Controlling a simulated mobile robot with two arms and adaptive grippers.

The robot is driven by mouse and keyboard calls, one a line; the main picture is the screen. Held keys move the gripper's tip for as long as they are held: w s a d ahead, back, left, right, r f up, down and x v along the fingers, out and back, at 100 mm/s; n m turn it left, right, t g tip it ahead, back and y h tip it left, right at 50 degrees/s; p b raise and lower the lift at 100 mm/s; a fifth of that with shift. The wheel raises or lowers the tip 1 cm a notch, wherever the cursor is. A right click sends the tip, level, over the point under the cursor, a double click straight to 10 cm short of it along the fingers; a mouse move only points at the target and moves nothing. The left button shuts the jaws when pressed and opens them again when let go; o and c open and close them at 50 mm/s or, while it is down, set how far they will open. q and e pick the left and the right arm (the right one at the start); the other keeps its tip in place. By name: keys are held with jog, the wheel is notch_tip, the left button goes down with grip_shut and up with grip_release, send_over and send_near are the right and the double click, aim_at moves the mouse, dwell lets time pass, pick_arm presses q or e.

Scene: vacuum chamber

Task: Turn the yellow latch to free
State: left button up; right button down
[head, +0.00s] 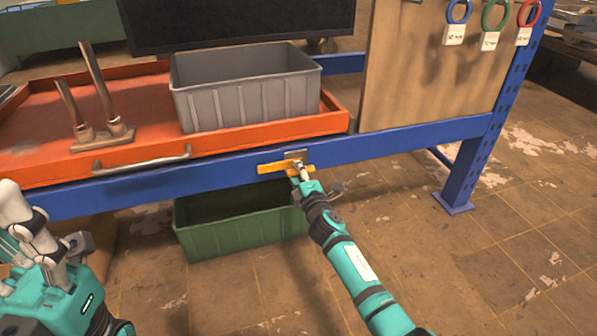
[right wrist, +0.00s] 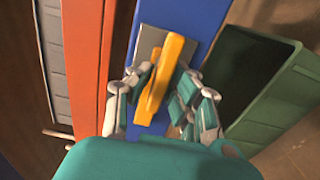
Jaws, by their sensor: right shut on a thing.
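The yellow latch (head: 270,168) is mounted with a grey plate (head: 295,154) on the front blue beam of the bench. In the head view its bar lies roughly level, along the beam. In the right wrist view the latch (right wrist: 171,65) also runs nearly along the beam, slightly tilted, over the grey plate. My right gripper (head: 299,172) is at the latch, and in the right wrist view its fingers (right wrist: 155,98) are closed on either side of it. They hide part of the latch. My left gripper (head: 45,225) is at the lower left, away from the latch; its opening is unclear.
Above the blue beam (head: 400,141) is an orange tray (head: 40,125) with a handle (head: 140,163), a grey bin (head: 245,100) and a metal bracket (head: 95,105). A green bin (head: 235,237) stands below. The floor at right is clear.

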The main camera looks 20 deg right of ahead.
dwell(0.3)
jog(key=c, duration=1.3)
grip_release()
jog(key=s, duration=1.2)
jog(key=shift+d, duration=0.15)
